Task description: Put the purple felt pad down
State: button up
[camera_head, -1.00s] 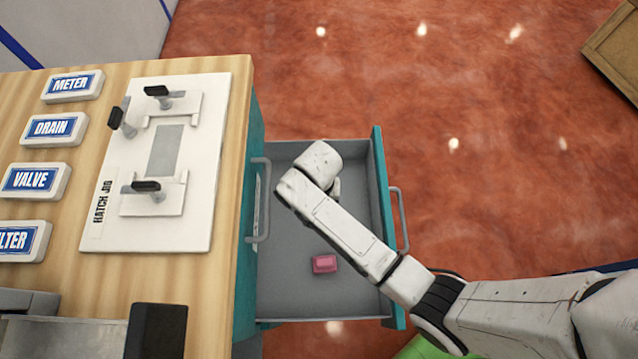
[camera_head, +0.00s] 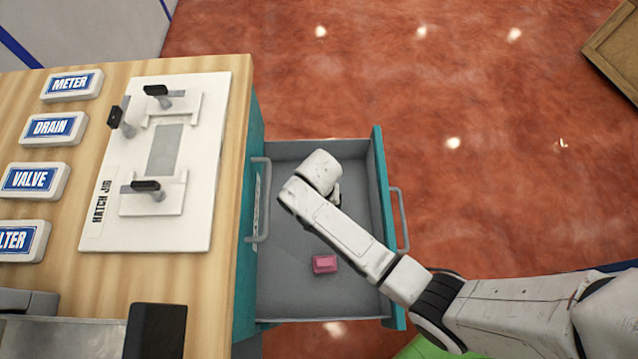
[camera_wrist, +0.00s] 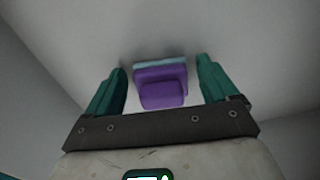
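The purple felt pad (camera_wrist: 162,88) shows in the wrist view, with a pale blue-green strip along its far edge. It appears to lie on the grey floor of the open drawer (camera_head: 285,285). My gripper (camera_wrist: 160,82) has its two green fingers spread, one on each side of the pad, with a visible gap on both sides. The fingers are not touching the pad. In the head view my arm covers the pad, and my wrist is over the middle of the drawer.
A pink block (camera_head: 325,264) lies in the near part of the drawer. The drawer walls and front with its handle (camera_head: 399,220) surround my gripper. Left is the wooden bench with the hatch jig (camera_head: 150,220) and several labelled blocks (camera_head: 52,128).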

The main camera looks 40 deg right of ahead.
jog(key=shift+b, duration=0.5)
jog(key=r+p, duration=0.1)
jog(key=r, duration=0.2)
jog(key=r+p, duration=0.1)
jog(key=r, duration=0.3)
jog(key=s+r+p, duration=0.1)
jog(key=r, duration=0.3)
jog(key=shift+s+p, duration=0.1)
jog(key=shift+p, duration=0.25)
jog(key=s+d+r+n, duration=0.2)
jog(key=s, duration=0.3)
jog(key=s+d+r+n, duration=0.2)
jog(key=s+d+n, duration=0.1)
jog(key=s, duration=0.2)
jog(key=s+d+r+n+t, duration=0.1)
jog(key=s+d+r+n, duration=0.1)
jog(key=s, duration=0.3)
jog(key=shift+s+d+r+n, duration=0.15)
jog(key=shift+d+r+n, duration=0.15)
jog(key=shift+d+r, duration=0.2)
